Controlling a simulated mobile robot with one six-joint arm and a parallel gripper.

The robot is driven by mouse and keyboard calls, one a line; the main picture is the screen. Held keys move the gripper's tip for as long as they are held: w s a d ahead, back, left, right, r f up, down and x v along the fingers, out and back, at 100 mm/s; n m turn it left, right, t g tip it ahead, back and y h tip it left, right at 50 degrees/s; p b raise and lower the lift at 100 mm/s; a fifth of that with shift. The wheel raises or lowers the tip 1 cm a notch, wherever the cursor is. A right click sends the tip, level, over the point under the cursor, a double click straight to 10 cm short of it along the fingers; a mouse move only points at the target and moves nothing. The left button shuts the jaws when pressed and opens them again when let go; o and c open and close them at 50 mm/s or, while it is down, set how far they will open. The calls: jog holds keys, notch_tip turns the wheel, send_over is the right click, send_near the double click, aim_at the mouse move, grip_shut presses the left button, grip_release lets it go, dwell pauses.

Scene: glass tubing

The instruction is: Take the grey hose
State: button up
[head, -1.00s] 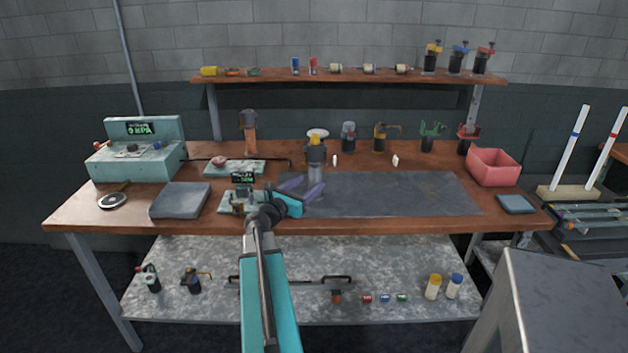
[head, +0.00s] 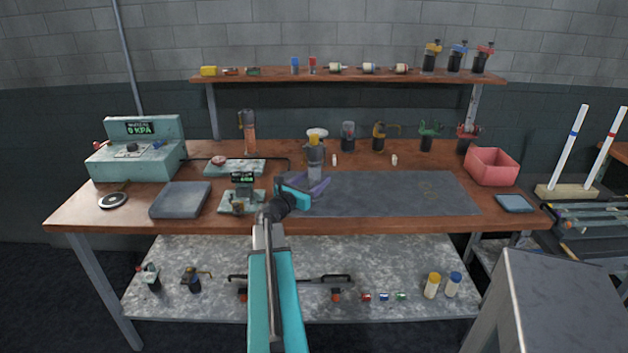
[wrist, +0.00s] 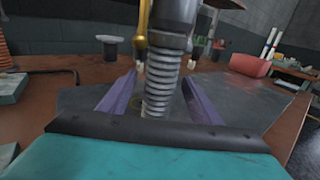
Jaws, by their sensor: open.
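The grey hose (head: 315,168) stands upright on the bench at the left end of the dark mat, with a brass-yellow part near its top. In the wrist view its ribbed grey length (wrist: 160,85) rises between the two purple fingers. My gripper (head: 313,187) is open around the hose's lower part, and it also shows in the wrist view (wrist: 158,82). A gap shows on the left of the hose; on the right the finger is close, and I cannot tell whether it touches. The hose's foot is hidden behind my gripper.
The dark mat (head: 400,194) is mostly clear to the right. A small green fixture with a display (head: 242,201) stands just left of my gripper. A white-topped spool (head: 317,133) is close behind the hose. A red bin (head: 492,167) stands far right.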

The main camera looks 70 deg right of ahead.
aim_at(320, 175)
jog(key=shift+p+x, duration=0.45)
jog(key=shift+x, duration=1.65)
jog(key=c, duration=1.4)
jog(key=shift+r, duration=0.1)
